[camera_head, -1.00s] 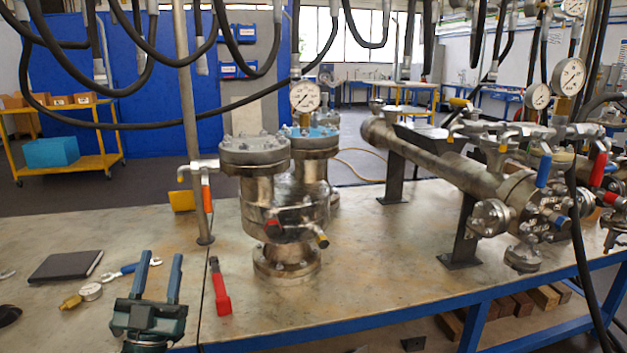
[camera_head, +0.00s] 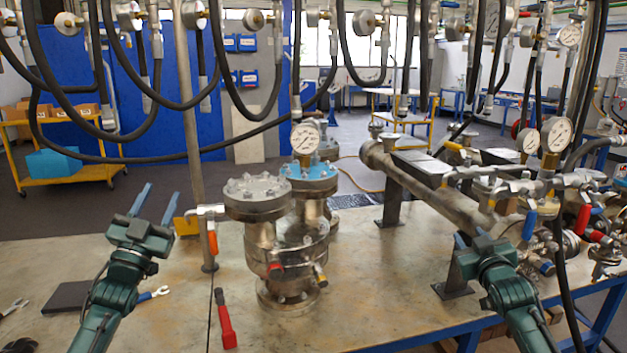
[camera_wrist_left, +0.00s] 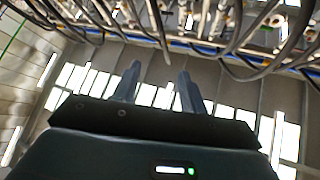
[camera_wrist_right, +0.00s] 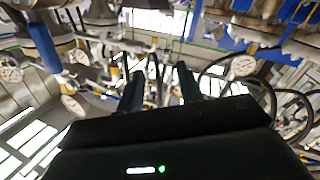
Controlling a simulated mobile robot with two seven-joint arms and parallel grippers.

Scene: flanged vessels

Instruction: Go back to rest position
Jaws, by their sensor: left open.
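My left gripper (camera_head: 160,190) is raised at the left of the bench in the head view, its fingers pointing up. It is open and empty; its spread fingers also show in the left wrist view (camera_wrist_left: 158,85). My right gripper (camera_head: 471,236) points up at the right, in front of the long pipe assembly. Its fingers stand apart with nothing held between them in the right wrist view (camera_wrist_right: 157,88). The flanged vessel (camera_head: 285,245) stands upright on the bench between my two arms, apart from both grippers.
The long flanged pipe (camera_head: 425,190) rests on supports at the right. Black hoses (camera_head: 110,157) and gauges hang overhead. A red-handled tool (camera_head: 226,320), a wrench (camera_head: 153,294) and a dark flat case (camera_head: 68,296) lie on the bench. A thin post (camera_head: 195,150) rises beside the left gripper.

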